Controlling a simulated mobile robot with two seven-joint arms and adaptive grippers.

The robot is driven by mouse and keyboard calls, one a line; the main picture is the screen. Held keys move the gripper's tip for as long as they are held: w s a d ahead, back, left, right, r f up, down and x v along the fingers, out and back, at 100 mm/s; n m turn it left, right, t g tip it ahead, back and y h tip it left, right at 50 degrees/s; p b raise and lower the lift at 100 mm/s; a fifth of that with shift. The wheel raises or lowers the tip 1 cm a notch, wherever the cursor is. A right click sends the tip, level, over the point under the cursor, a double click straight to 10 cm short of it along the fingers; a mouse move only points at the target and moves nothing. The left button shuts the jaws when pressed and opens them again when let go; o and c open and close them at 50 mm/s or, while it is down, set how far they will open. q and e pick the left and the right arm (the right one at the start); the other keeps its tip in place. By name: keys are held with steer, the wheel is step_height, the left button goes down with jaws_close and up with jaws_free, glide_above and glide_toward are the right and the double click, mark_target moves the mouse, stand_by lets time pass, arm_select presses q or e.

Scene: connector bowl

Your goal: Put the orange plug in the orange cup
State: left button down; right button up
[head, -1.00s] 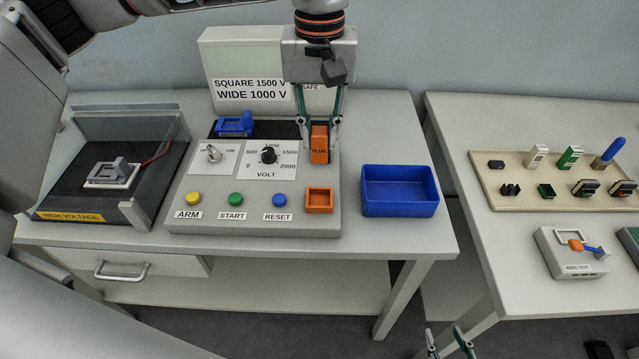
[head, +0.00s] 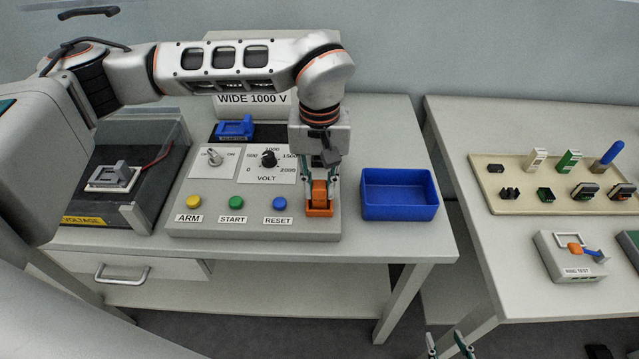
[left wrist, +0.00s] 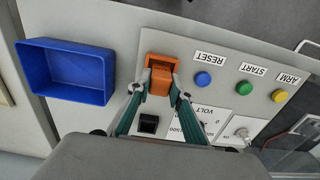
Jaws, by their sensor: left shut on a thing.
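The orange plug (head: 319,190) is held between the fingertips of my left gripper (head: 319,178), right over the orange cup (head: 320,211) at the front right of the grey control panel. In the left wrist view the plug (left wrist: 161,80) is between the closed fingers of my left gripper (left wrist: 160,92). Its far end overlaps the opening of the orange cup (left wrist: 160,37). I cannot tell how deep the plug sits in the cup. My right gripper (head: 452,345) shows only its fingertips at the bottom edge of the head view; they look apart.
A blue bin (head: 399,209) stands right of the grey panel (head: 255,228). Yellow, green and blue (head: 279,203) buttons are left of the cup. The volt knob (head: 268,159) is behind. A black tray (head: 120,190) is at left. A second table with connectors (head: 560,175) is at right.

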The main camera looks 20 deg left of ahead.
mark_target(320, 185)
arm_select(q)
steer(key=c, duration=1.8)
jaws_free()
steer(key=shift+f, duration=0.15)
steer(key=shift+r, duration=0.45)
step_height(320, 185, up, 12)
steer(key=shift+f, duration=0.25)
